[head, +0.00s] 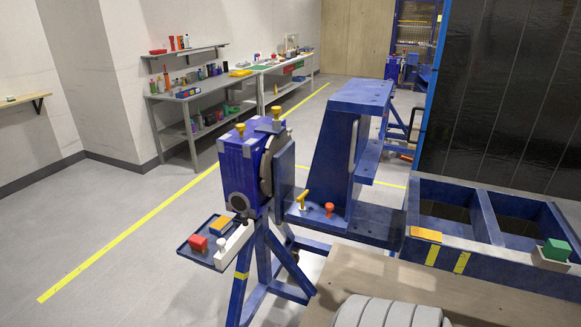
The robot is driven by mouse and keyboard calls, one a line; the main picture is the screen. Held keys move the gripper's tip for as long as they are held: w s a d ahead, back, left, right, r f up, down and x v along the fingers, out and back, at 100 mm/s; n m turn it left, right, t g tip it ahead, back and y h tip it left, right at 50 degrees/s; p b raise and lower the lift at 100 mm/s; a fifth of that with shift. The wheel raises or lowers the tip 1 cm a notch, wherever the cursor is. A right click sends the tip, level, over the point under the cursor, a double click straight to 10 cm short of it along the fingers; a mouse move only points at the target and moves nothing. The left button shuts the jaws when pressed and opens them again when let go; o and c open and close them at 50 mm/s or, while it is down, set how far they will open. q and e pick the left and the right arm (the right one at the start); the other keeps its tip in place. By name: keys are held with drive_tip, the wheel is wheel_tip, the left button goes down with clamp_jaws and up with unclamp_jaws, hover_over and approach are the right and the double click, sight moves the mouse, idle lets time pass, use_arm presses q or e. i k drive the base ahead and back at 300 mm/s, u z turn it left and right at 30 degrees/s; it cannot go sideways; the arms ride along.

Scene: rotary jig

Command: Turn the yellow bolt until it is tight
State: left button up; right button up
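A blue rotary jig (243,170) stands left of centre on blue legs, with a round grey disc (266,172) and a flat plate on its right side. Two yellow knob-headed bolts stand upright on its top, a left one (241,129) and a right one (276,112). A yellow angled handle (303,198) stands on the blue base to the right, beside a red knob (329,209). I cannot tell which yellow part is the task's bolt, or how tight any is. Neither of my grippers is in view.
A blue frame (480,258) and a wooden board (350,265) fill the front right. Left floor is clear.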

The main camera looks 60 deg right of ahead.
sight(300, 197)
drive_tip(key=z, duration=0.55)
drive_tip(key=i, duration=0.75)
drive_tip(key=z, duration=0.8)
